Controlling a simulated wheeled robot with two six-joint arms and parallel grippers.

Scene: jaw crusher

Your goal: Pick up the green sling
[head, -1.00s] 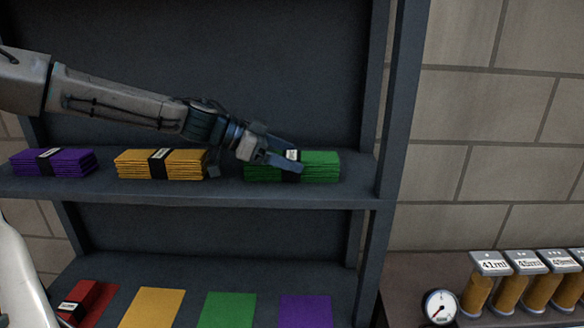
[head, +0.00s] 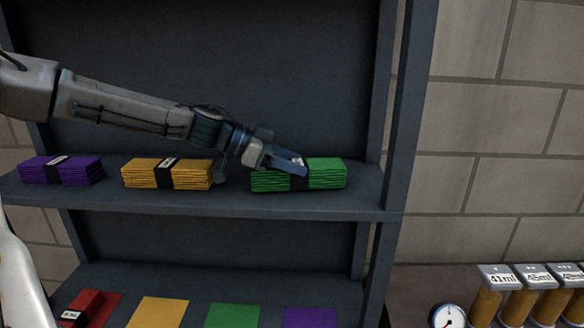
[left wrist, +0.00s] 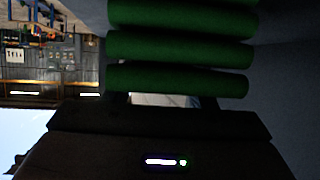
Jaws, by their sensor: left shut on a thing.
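The green sling (head: 326,174) is a folded stack with a black band, on the right part of the upper shelf. My left gripper (head: 292,166) is at the sling's middle, over the black band, and is shut on it. Part of the band and its label are hidden behind the finger. In the left wrist view, thick green folds (left wrist: 180,48) fill the top middle, close to the gripper. I cannot tell whether the sling is clear of the shelf. My right gripper is not in view.
A yellow sling (head: 166,174) and a purple sling (head: 60,171) lie to the left on the same shelf (head: 200,202). Below are a red sling (head: 88,307) and yellow, green (head: 233,317) and purple mats. A gauge (head: 448,317) and labelled cylinders (head: 500,278) stand at the lower right.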

